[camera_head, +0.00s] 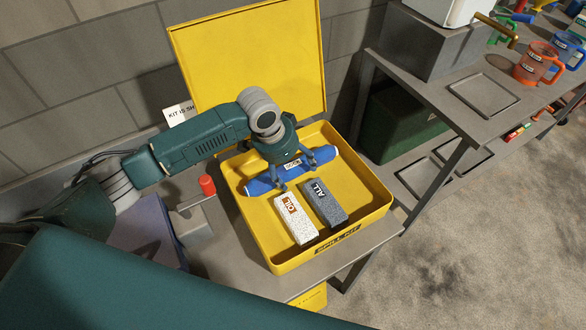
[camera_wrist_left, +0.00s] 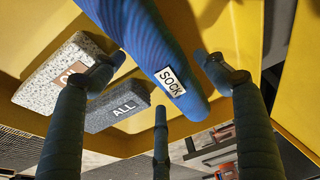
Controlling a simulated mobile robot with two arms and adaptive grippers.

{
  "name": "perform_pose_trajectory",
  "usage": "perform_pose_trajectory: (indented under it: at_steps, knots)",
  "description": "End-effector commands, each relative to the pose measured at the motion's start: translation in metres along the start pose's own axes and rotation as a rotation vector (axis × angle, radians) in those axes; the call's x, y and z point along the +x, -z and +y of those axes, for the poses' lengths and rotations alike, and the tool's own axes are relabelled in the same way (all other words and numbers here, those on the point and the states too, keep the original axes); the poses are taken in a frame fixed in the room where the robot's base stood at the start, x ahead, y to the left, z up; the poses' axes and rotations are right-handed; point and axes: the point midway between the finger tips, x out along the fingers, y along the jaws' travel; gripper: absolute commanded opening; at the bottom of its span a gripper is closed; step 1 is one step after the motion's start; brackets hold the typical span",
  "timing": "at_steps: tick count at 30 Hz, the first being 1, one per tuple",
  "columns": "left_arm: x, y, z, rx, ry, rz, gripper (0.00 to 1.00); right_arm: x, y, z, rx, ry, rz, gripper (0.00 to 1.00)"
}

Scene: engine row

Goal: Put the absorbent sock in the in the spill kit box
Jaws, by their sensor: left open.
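The absorbent sock (camera_head: 258,186) is a blue roll with white ends and a label. It lies across the back part of the open yellow spill kit box (camera_head: 381,209). In the left wrist view the sock (camera_wrist_left: 150,45) shows close up, its label reading SOCK. My left gripper (camera_head: 297,174) is over the sock inside the box, pointing down. Its fingers are spread apart on either side of the sock; I cannot tell whether they touch it. My right gripper is not in view.
A white OIL block (camera_head: 295,222) and a grey ALL block (camera_head: 323,205) lie in the box's front part. The box lid (camera_head: 245,60) stands open behind. A red-capped item (camera_head: 207,186) is left of the box. A grey bench with mugs (camera_head: 540,62) stands right.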

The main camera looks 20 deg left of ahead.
Motion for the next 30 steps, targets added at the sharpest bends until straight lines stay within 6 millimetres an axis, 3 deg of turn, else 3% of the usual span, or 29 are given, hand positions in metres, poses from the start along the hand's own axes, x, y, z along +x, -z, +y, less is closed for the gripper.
perform_pose_trajectory:
  at_steps: [15, 21, 30]
  knots:
    - [-0.099, 0.001, -0.001, 0.000, 0.002, 0.003, 0.74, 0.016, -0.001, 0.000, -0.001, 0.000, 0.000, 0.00]
    - [-0.113, 0.000, 0.000, 0.000, 0.000, 0.001, 0.74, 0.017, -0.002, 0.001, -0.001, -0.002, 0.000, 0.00]
    - [-0.114, 0.000, 0.000, 0.000, 0.000, 0.000, 0.74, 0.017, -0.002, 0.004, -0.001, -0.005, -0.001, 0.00]
